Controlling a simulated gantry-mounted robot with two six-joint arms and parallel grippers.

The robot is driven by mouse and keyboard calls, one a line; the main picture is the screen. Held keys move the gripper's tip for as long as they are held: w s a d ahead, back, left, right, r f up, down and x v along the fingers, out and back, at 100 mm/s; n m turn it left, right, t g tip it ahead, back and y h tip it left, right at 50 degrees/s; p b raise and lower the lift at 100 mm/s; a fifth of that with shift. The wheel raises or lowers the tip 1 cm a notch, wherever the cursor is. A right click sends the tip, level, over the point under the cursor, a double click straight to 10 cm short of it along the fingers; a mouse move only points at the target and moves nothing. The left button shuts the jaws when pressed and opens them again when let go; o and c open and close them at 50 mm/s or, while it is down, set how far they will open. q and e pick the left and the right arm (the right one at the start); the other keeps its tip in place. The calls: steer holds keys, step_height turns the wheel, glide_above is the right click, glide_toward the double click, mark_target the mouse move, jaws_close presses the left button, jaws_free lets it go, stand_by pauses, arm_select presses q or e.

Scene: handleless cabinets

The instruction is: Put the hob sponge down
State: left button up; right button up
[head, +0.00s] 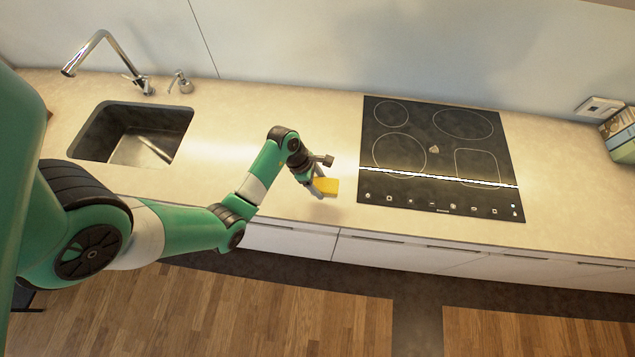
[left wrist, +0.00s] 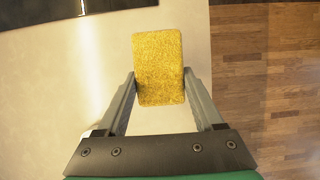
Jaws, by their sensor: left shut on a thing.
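The yellow sponge (head: 327,186) is at the tip of my left gripper (head: 318,188), over the pale counter between the sink and the hob. In the left wrist view my left gripper (left wrist: 159,88) is shut on the sponge (left wrist: 158,62), with one finger on each side of it. The sponge is close to the counter's front edge and left of the black hob (head: 436,150). I cannot tell whether it touches the counter. My right gripper is not in view.
The sink (head: 151,119) with its tap (head: 104,50) and a soap dispenser (head: 180,80) is at the left. A small object (head: 434,149) lies on the hob. Books (head: 620,135) stand at the far right. The counter (head: 290,105) is clear between sink and hob.

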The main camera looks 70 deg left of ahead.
mark_target(318, 182)
arm_select(q)
steer(key=shift+a+f, duration=0.85)
steer(key=shift+f, duration=0.15)
steer(key=shift+a+f+b, duration=0.15)
steer(key=shift+f+b, duration=0.15)
steer(key=shift+b, duration=0.05)
step_height(318, 182, down, 3)
steer(key=shift+f+b, duration=0.1)
steer(key=shift+b, duration=0.35)
steer(key=shift+a, duration=0.1)
steer(key=o, duration=0.8)
steer(key=shift+f, duration=0.1)
steer(key=shift+c, duration=0.2)
steer(key=o, duration=0.4)
steer(key=shift+o, duration=0.2)
